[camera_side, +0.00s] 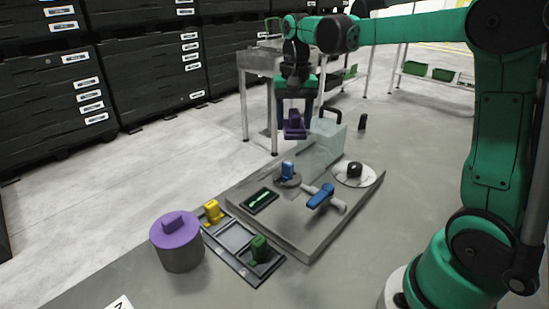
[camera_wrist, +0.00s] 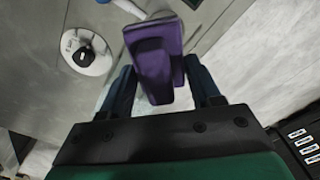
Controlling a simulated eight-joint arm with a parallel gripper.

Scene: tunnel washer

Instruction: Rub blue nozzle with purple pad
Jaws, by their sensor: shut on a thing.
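My gripper (camera_side: 294,122) is shut on the purple pad (camera_side: 294,131) and holds it in the air behind the grey work plate. In the wrist view the purple pad (camera_wrist: 153,62) sits between the two dark fingers. A small upright blue piece (camera_side: 288,169), which looks like the blue nozzle, stands on a round grey base on the plate. It is in front of and below the pad, clearly apart from it. A blue lever (camera_side: 320,195) on a grey pipe stands to its right. A bit of blue shows at the top edge of the wrist view; which piece it is I cannot tell.
A clear box (camera_side: 327,140) with a black handle stands close beside the pad. A white disc with a black knob (camera_side: 354,170) is at the plate's right. A dark tray (camera_side: 237,237) holds a yellow pad (camera_side: 213,211) and a green pad (camera_side: 259,248). A purple-topped can (camera_side: 178,255) stands left.

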